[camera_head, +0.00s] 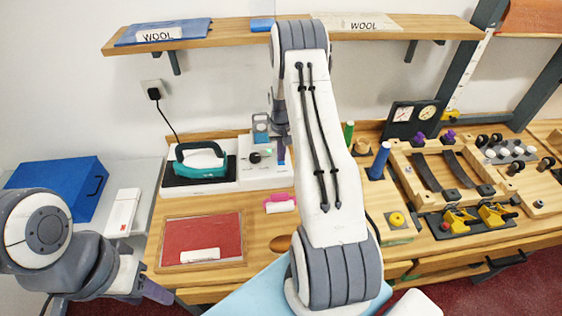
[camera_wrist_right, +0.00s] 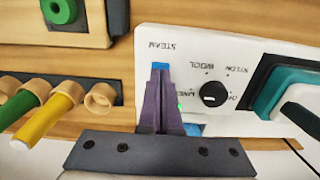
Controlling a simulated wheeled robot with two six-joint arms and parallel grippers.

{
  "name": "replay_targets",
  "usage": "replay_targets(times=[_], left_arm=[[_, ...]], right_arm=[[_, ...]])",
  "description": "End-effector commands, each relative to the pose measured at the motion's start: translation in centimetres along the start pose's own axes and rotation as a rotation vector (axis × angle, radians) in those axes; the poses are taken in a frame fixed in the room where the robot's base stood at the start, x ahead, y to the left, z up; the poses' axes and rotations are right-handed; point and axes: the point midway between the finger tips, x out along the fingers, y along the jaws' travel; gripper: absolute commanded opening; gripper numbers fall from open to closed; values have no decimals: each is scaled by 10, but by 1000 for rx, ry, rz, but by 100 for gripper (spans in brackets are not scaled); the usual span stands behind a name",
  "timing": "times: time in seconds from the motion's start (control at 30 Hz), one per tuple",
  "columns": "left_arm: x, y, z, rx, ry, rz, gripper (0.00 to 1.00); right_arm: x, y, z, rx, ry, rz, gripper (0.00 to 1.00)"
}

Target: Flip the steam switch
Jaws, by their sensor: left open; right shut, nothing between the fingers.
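The white control panel (camera_wrist_right: 215,55) fills the middle of the right wrist view, its lettering upside down. Near its STEAM label is a blue piece (camera_wrist_right: 160,66), apparently the steam switch, partly hidden by my fingertips. My right gripper (camera_wrist_right: 161,75) is shut and empty, its purple fingertips at or just before that piece; contact cannot be told. A black knob (camera_wrist_right: 214,93) is beside it on the panel. In the head view the panel (camera_head: 275,179) is partly behind my right arm. My left gripper (camera_head: 155,290) is at the lower left, away from the panel.
A teal iron (camera_head: 201,160) rests on its dark pad beside the knob. A red mat (camera_head: 200,236) and a pink-handled roller (camera_head: 280,203) are in front. Green and yellow rods (camera_wrist_right: 60,120) stick out beside the panel. A shelf (camera_head: 240,36) runs above.

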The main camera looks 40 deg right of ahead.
Motion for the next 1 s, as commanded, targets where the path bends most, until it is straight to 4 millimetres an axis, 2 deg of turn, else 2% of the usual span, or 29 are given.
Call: replay_targets(times=[1.0], left_arm=[[12, -1, 1, 0, 0, 0, 50]], right_arm=[[16, 0, 0, 0, 0, 0, 0]])
